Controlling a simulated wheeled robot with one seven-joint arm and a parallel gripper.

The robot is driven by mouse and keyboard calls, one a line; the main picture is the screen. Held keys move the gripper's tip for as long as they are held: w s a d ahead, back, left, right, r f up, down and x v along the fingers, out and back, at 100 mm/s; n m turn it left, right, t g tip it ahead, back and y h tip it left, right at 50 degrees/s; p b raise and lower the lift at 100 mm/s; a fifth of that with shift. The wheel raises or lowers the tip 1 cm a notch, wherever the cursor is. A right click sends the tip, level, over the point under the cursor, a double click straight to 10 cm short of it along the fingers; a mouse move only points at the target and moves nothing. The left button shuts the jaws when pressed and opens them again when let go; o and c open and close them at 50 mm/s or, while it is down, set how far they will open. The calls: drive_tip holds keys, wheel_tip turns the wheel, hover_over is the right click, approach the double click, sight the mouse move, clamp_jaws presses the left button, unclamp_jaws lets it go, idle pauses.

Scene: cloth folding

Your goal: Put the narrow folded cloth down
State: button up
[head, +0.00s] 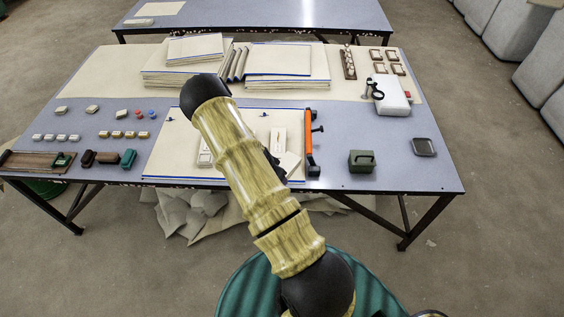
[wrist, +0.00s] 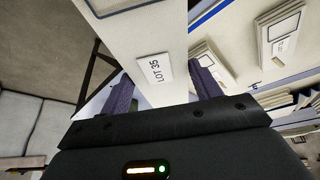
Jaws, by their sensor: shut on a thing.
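The narrow folded cloth (wrist: 140,35) is a cream strip with a white tag reading "LOT 35". In the wrist view it runs from the top edge down between the two purple fingers of my gripper (wrist: 162,82), which is shut on it. In the head view my arm hides most of the gripper; a dark part of it (head: 272,160) shows above the cream work mat (head: 165,160). A pale piece beside it (head: 290,162) may be the held cloth. I cannot tell whether the cloth touches the mat.
Pale folded pieces lie on the mat at left (head: 205,153) and right (head: 278,138) of my arm. An orange bar (head: 309,145) stands at the mat's right edge. A dark green box (head: 361,161) is farther right. Cloth stacks (head: 287,62) fill the back.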

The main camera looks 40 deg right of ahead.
drive_tip(key=s+a+f+n+t+y+b, duration=0.1)
drive_tip(key=a+f+n+t+y, duration=0.1)
drive_tip(key=a+f+n, duration=0.5)
drive_tip(key=s+a+f+n+t+y+b, duration=0.1)
drive_tip(key=s+a+f+n+y, duration=0.3)
drive_tip(key=a, duration=0.6)
wheel_tip(320, 180, down, 8)
drive_tip(key=w+a+n+h+b, duration=0.1)
drive_tip(key=a+n+b, duration=0.1)
drive_tip(key=b, duration=0.6)
drive_tip(key=shift+w+a+n+h, duration=0.25)
drive_tip(key=shift+a+n+h, duration=0.05)
drive_tip(key=shift+a+n, duration=0.15)
